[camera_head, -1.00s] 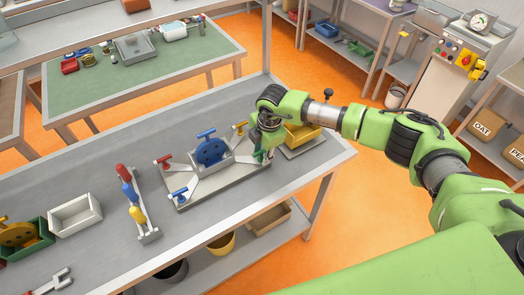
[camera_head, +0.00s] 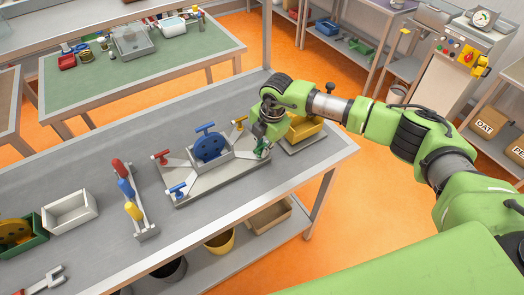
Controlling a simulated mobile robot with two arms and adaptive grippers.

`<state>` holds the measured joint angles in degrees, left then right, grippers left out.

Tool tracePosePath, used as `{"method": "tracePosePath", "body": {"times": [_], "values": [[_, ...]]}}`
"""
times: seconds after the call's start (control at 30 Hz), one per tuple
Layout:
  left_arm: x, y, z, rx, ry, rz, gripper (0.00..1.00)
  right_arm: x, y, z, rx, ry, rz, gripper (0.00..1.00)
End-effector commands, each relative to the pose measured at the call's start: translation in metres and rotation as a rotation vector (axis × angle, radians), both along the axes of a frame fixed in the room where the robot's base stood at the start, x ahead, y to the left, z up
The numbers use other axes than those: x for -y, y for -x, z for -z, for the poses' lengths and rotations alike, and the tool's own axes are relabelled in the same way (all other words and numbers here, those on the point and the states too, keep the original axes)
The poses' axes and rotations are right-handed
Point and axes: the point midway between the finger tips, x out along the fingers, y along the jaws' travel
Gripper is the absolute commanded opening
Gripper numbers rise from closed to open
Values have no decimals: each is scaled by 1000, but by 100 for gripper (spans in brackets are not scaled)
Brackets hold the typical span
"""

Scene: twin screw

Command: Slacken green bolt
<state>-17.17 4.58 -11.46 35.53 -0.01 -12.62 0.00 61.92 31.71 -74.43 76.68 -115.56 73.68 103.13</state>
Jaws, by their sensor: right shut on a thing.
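The green bolt (camera_head: 263,150) has a T-shaped handle and stands at the right corner of a grey fixture (camera_head: 225,177) on the workbench. My right gripper (camera_head: 264,146) points down over it and is shut on it; the fingers partly hide the bolt. My left gripper is not in view.
A rack with red, blue and yellow handles (camera_head: 133,210), a white box (camera_head: 69,212) and a green box (camera_head: 37,240) lie to the left. The bench's back left is clear.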

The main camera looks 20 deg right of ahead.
Motion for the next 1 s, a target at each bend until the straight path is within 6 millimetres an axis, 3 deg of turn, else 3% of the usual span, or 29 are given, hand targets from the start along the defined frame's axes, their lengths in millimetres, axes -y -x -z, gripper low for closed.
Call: {"method": "tracePosePath", "body": {"times": [0.03, 0.3, 1.0], "values": [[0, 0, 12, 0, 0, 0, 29, 0, -1, 5, 4, -1, -42, 0], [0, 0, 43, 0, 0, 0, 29, 1, -2, 5, 4, -2, -296, 0], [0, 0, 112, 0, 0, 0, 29, 0, -5, 3, 4, -1, -962, 0]]}}
